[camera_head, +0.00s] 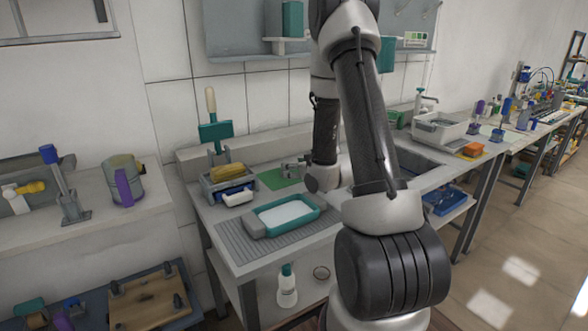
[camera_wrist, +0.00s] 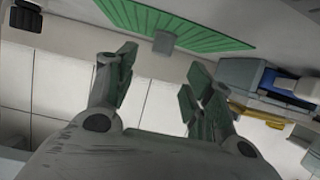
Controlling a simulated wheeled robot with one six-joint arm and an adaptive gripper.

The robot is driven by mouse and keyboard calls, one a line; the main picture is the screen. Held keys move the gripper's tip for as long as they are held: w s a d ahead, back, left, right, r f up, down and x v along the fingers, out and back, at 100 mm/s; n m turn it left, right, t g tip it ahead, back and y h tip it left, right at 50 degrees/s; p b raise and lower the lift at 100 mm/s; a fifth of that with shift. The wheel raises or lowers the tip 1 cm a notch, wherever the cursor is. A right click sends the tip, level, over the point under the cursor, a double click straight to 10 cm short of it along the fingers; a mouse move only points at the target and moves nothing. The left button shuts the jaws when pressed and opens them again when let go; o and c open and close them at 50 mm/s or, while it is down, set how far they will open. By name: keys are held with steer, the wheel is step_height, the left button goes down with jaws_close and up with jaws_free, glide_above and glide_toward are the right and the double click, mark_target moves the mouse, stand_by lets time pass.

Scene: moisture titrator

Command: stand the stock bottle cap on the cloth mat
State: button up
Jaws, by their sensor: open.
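The green cloth mat (camera_head: 279,180) lies on the bench behind the teal tray. In the wrist view, which looks upside down, the mat (camera_wrist: 205,32) spans the top. A small grey block-like piece (camera_wrist: 164,43) shows at the mat's edge, between my fingertips in the picture; it may be the stock bottle cap. I cannot tell whether it touches the mat. My gripper (camera_wrist: 162,66) is open, with its fingers spread and nothing clearly held. In the head view my gripper (camera_head: 293,166) is small, close by the mat, partly beside my own arm.
A teal tray (camera_head: 259,220) with white content sits on a grey ribbed mat (camera_head: 236,243) in front. A caddy (camera_head: 211,188) with a yellow sponge (camera_head: 228,171) stands left of the green mat. The tiled wall is close behind.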

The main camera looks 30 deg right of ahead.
steer(key=shift+v, duration=0.8)
step_height(320, 180, up, 10)
stand_by(0.4)
